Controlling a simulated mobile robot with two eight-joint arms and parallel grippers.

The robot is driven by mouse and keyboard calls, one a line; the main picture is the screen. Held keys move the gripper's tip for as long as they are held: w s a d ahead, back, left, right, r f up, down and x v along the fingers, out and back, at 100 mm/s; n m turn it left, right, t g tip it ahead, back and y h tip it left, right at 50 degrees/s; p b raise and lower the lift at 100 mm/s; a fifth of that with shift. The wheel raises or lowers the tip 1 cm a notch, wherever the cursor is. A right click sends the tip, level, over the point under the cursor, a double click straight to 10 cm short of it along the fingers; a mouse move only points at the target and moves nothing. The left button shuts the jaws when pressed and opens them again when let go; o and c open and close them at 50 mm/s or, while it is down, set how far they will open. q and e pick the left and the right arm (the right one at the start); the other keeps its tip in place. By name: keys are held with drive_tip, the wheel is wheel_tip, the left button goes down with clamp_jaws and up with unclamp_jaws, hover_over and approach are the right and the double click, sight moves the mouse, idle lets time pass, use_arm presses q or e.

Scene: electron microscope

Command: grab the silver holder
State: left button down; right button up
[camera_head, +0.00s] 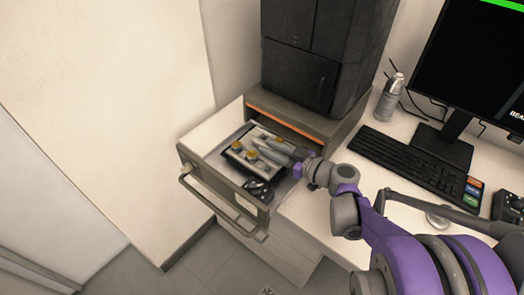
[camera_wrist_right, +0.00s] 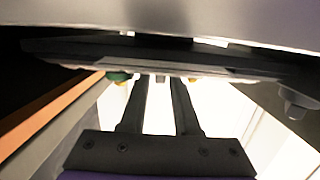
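An open drawer (camera_head: 192,158) holds a dark tray (camera_head: 228,157) with small pieces topped in yellow and green (camera_head: 238,147). I cannot tell for certain which piece is the silver holder; parts of the tray are behind my right gripper. My right gripper (camera_head: 261,149) reaches in from the right, low over the tray, with its two grey fingers apart. In the right wrist view its dark fingers (camera_wrist_right: 160,84) stand apart, with a green-topped piece (camera_wrist_right: 118,77) to the left of the tips. I see nothing clearly gripped. My left gripper is not in view.
A dark cabinet (camera_head: 325,50) stands behind the drawer. A black coiled item (camera_head: 258,190) lies at the drawer's front. On the desk are a keyboard (camera_head: 410,158), a silver cylinder (camera_head: 389,98) and a monitor (camera_head: 475,60). Floor left of the drawer is clear.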

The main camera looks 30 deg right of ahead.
drive_tip(key=shift+x, duration=0.95)
drive_tip(key=shift+c, duration=0.3)
clamp_jaws()
idle(0.4)
